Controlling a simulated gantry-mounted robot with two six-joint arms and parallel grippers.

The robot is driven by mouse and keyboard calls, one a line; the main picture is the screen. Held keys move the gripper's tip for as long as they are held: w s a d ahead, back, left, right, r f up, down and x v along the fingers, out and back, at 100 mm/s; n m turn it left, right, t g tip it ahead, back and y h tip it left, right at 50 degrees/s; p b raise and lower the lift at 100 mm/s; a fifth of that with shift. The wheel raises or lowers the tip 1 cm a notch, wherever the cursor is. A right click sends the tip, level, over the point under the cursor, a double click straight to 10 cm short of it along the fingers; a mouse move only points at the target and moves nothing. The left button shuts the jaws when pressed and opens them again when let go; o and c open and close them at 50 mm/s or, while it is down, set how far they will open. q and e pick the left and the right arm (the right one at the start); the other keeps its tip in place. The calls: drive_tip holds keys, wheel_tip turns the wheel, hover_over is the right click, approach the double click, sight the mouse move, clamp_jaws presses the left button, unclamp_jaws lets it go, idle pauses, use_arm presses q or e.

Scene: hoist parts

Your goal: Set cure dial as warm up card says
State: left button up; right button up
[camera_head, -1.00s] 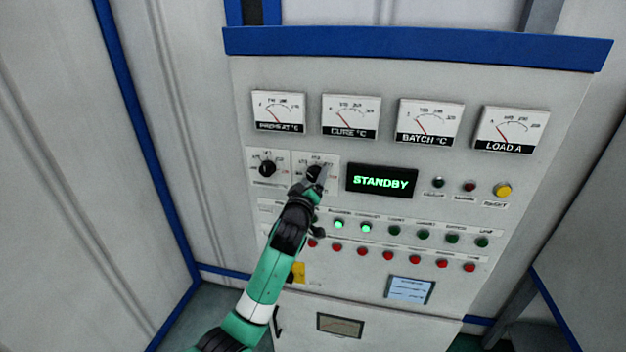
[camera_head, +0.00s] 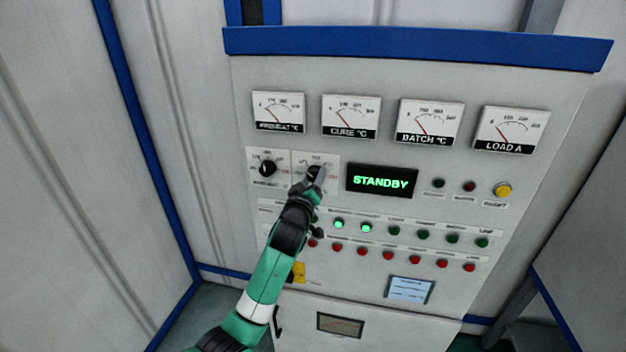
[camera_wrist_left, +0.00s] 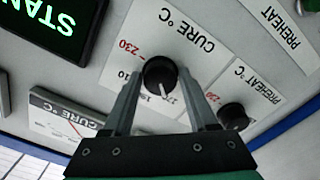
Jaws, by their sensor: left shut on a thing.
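The cure dial (camera_wrist_left: 160,75) is a black round knob on a white plate marked "CURE °C" in the left wrist view. Its white pointer line faces the gripper side, near a number that looks like 170. My left gripper (camera_head: 316,172) is at the dial in the head view, and its fingers (camera_wrist_left: 158,88) stand on both sides of the knob, shut on it. The gripper mostly hides the dial in the head view. The card (camera_head: 409,289), a pale sheet low on the panel, has text too small to read. My right gripper is not in view.
The preheat dial (camera_head: 267,168) is just left of the cure dial; it also shows in the left wrist view (camera_wrist_left: 232,117). A display (camera_head: 382,181) reads "STANDBY". Several meters sit above. Rows of green and red buttons lie below, two lit green.

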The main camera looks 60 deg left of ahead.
use_arm(q)
drive_tip(key=m+p, duration=0.1)
drive_tip(key=m, duration=0.4)
drive_tip(key=m+p, duration=0.1)
drive_tip(key=m, duration=0.3)
drive_tip(key=shift+r+m+p, duration=0.1)
drive_tip(key=shift+m+p, duration=0.25)
drive_tip(key=shift+m, duration=0.05)
drive_tip(key=m+p, duration=0.2)
drive_tip(key=m, duration=0.3)
drive_tip(key=shift+s, duration=0.1)
drive_tip(key=shift+m+p, duration=1.15)
drive_tip(key=shift+m, duration=1.05)
drive_tip(key=o, duration=1.3)
drive_tip(key=shift+c, duration=0.2)
